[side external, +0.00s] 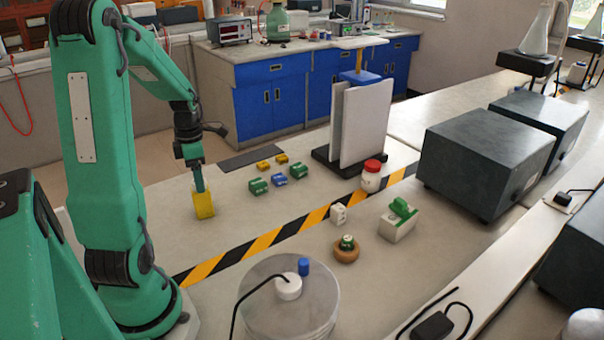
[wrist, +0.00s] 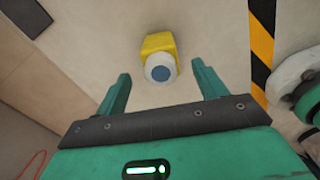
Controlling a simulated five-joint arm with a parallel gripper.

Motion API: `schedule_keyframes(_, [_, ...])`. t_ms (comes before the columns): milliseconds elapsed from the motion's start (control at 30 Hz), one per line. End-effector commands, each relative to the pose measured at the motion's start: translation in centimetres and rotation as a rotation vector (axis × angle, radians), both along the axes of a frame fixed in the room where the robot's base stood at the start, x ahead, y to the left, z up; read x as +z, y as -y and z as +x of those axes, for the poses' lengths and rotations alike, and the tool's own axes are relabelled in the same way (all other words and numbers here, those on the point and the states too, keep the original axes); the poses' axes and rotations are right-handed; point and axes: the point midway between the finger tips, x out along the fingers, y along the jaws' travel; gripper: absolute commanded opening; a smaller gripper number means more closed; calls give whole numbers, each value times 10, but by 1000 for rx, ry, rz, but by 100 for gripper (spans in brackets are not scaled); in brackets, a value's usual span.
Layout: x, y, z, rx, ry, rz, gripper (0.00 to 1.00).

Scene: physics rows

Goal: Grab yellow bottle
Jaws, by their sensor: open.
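The yellow bottle (side external: 204,205) stands on the bench at the left in the side view, close to my arm. In the wrist view the yellow bottle (wrist: 158,43) shows from above, with a pale round cap that has a blue-grey centre. My gripper (side external: 199,180) points down at the bottle's top in the side view. In the wrist view my gripper (wrist: 160,82) has its two green fingers spread apart. The bottle lies just beyond the fingertips there, roughly centred between them. Nothing is held. In the side view the fingers partly hide the bottle's top.
Several small green, blue and yellow blocks (side external: 280,178) lie right of the bottle. A black-yellow striped tape (side external: 265,242) crosses the bench. A white jar with a red lid (side external: 371,177) and a clear round container (side external: 285,310) stand farther right and in front. Bench around the bottle is clear.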

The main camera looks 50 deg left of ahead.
Motion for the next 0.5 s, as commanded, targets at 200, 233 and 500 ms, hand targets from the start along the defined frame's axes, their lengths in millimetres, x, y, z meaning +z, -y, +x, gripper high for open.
schedule_keyframes(200, [-18,1,0,-2,-2,-3,71])
schedule_keyframes(233, [-20,1,0,-2,-2,-3,71])
schedule_keyframes(500, [-24,1,0,-3,-1,-1,71])
